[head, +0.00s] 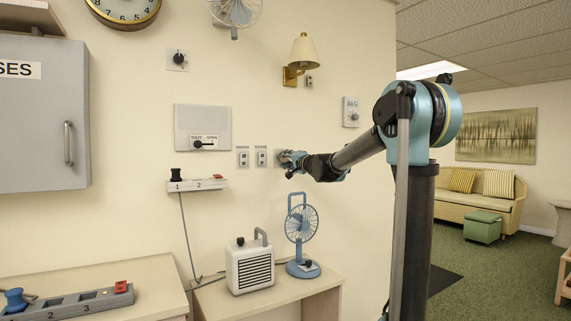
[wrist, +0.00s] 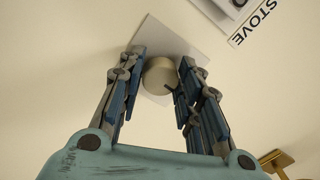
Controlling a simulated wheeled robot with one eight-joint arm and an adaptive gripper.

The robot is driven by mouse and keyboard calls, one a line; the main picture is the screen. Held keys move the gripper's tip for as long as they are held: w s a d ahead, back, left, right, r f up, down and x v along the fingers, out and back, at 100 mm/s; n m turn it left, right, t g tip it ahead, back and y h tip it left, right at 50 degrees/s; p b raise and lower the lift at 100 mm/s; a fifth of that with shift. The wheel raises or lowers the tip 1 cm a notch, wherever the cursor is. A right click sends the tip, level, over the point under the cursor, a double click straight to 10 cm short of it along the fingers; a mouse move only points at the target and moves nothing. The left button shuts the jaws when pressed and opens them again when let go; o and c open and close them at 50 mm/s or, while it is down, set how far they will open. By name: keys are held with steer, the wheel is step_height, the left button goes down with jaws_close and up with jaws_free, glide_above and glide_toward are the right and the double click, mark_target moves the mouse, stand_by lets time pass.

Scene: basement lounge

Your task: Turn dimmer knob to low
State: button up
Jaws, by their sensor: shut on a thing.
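The dimmer knob (wrist: 158,76) is a round beige-grey knob on a pale square wall plate (wrist: 165,38) in the wrist view. A small dark pointer mark shows at its lower right edge. My gripper (wrist: 162,57) has its fingers on both sides of the knob and is shut on it. In the head view my gripper (head: 285,158) reaches to the wall, just right of two switch plates. It hides the knob there, and I cannot read any low or high marking.
A STOVE label (wrist: 250,22) is near the plate. Around my gripper are two switch plates (head: 243,157), a brass wall lamp (head: 304,52) and another knob plate (head: 351,112). Below stand a blue fan (head: 301,224) and a white heater (head: 250,268) on a table (head: 322,285).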

steer(key=shift+f+n, duration=0.15)
steer(key=shift+n, duration=0.95)
steer(key=o, duration=1)
steer(key=shift+o, duration=0.2)
steer(key=shift+s+d, duration=0.4)
steer(key=v, duration=1)
steer(key=shift+s+d, duration=0.25)
steer(key=shift+d, duration=0.05)
steer(key=shift+f, duration=0.1)
